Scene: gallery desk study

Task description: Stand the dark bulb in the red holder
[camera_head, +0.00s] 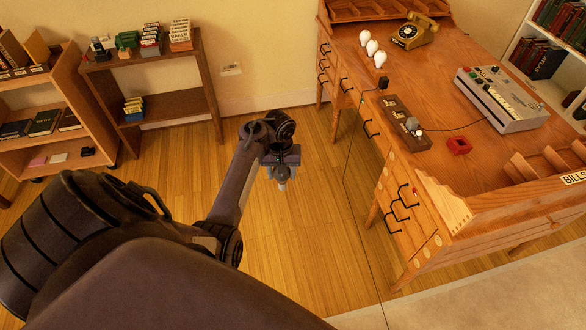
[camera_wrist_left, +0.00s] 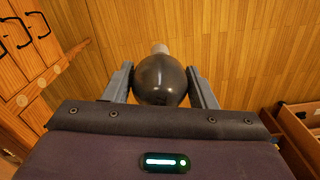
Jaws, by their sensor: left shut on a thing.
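My left gripper (camera_head: 282,165) is shut on the dark bulb (camera_head: 282,184) and holds it in the air over the wood floor, left of the desk. In the left wrist view the dark bulb (camera_wrist_left: 161,80) is a glossy dark grey globe between the two fingers of the left gripper (camera_wrist_left: 161,84), with its pale base pointing away from the camera. The red holder (camera_head: 459,145) is a small red block on the desk top, near its front edge, well to the right of the gripper. My right gripper is not in view.
The wooden desk (camera_head: 450,120) carries white bulbs (camera_head: 372,48), a telephone (camera_head: 415,31), a dark wooden strip (camera_head: 406,122) with a white bulb and a cord, and a grey keyed machine (camera_head: 500,98). Low shelves (camera_head: 150,62) stand at the left wall. The floor between is clear.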

